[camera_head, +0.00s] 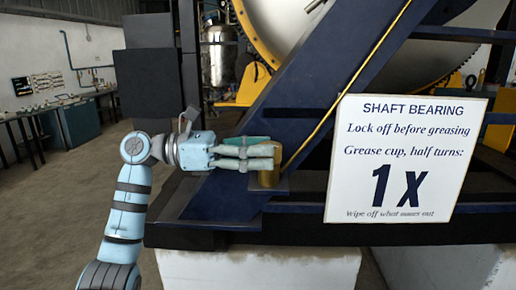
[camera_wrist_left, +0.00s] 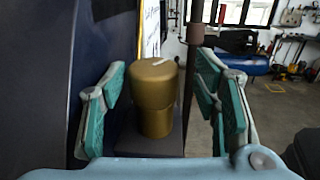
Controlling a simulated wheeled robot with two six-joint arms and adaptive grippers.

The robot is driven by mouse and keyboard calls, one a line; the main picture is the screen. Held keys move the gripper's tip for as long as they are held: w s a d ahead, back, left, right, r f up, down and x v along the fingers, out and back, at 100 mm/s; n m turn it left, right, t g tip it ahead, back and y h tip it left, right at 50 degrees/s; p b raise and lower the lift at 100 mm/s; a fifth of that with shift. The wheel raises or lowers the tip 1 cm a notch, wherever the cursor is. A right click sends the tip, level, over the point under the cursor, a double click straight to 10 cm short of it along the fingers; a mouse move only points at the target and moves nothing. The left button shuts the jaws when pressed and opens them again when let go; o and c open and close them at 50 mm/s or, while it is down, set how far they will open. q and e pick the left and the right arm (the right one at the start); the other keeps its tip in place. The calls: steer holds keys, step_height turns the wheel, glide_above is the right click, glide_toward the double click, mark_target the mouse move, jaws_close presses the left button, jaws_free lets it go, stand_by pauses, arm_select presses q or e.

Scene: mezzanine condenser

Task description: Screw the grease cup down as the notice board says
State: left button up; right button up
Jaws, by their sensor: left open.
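The brass grease cup (camera_wrist_left: 155,95) stands upright on a small dark ledge in the left wrist view, with a pale mark on its cap. In the head view the cup (camera_head: 268,177) is partly hidden behind my left gripper (camera_head: 274,156). My left gripper (camera_wrist_left: 160,110) is open, with one teal-padded finger on each side of the cup and gaps showing on both sides. The notice board (camera_head: 406,158) reads "Shaft bearing", "Lock off before greasing", "Grease cup, half turns: 1x" and a line about wiping off. My right gripper is in neither view.
A dark blue sloping frame (camera_head: 303,90) with a yellow pipe rises right behind the cup. A pale plinth (camera_head: 262,270) lies below the frame. A workbench (camera_head: 45,112) stands far left, and the floor on the left is clear.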

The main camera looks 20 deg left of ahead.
arm_select(q)
steer(key=shift+w+a, duration=0.1)
stand_by(0.3)
steer(key=v, duration=0.7)
steer(key=shift+s+a, duration=0.2)
steer(key=shift+a, duration=0.1)
